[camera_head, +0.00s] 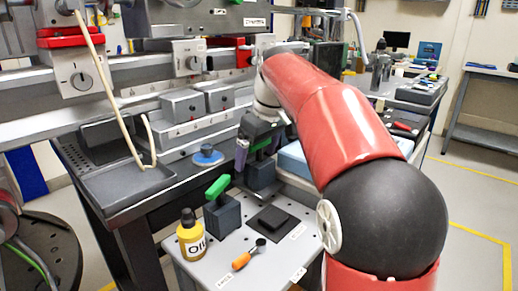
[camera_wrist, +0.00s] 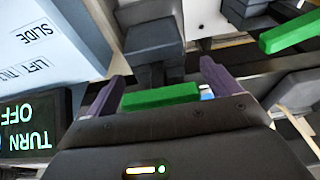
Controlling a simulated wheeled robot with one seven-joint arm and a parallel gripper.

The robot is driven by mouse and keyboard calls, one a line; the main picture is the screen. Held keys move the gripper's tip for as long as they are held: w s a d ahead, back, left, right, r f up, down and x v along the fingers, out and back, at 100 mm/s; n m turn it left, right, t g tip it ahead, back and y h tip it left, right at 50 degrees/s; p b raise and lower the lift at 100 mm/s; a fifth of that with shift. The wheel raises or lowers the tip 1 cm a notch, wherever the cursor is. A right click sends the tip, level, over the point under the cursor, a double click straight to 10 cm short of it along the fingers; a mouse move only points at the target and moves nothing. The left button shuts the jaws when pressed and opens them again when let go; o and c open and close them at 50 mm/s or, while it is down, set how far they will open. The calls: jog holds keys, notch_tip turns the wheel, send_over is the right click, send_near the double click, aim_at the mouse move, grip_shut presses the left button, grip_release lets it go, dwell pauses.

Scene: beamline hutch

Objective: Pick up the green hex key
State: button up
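A green bar-shaped handle (camera_wrist: 160,96), which looks like a hex key, lies between the two purple fingers of my gripper (camera_wrist: 162,85) in the wrist view. It spans the gap almost from finger to finger; I cannot tell whether both fingers press on its ends. In the head view my gripper (camera_head: 260,148) points down, with the green handle (camera_head: 263,146) between its fingers and a dark block (camera_head: 260,176) below. A second green handle (camera_head: 217,187) sits on another dark block (camera_head: 222,216) nearer the front; it also shows at the wrist view's upper right (camera_wrist: 290,33).
A yellow oil bottle (camera_head: 191,236), an orange-handled tool (camera_head: 246,257) and a black square pad (camera_head: 271,218) are on the light tabletop (camera_head: 215,262). A grey tray (camera_head: 128,185) and a blue round item (camera_head: 207,156) are to the left. A lit sign panel (camera_wrist: 32,125) stands close at the wrist view's left.

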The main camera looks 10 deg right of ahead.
jog(key=c, duration=1.4)
jog(key=shift+r+p, duration=1.35)
jog(key=shift+r, duration=3.7)
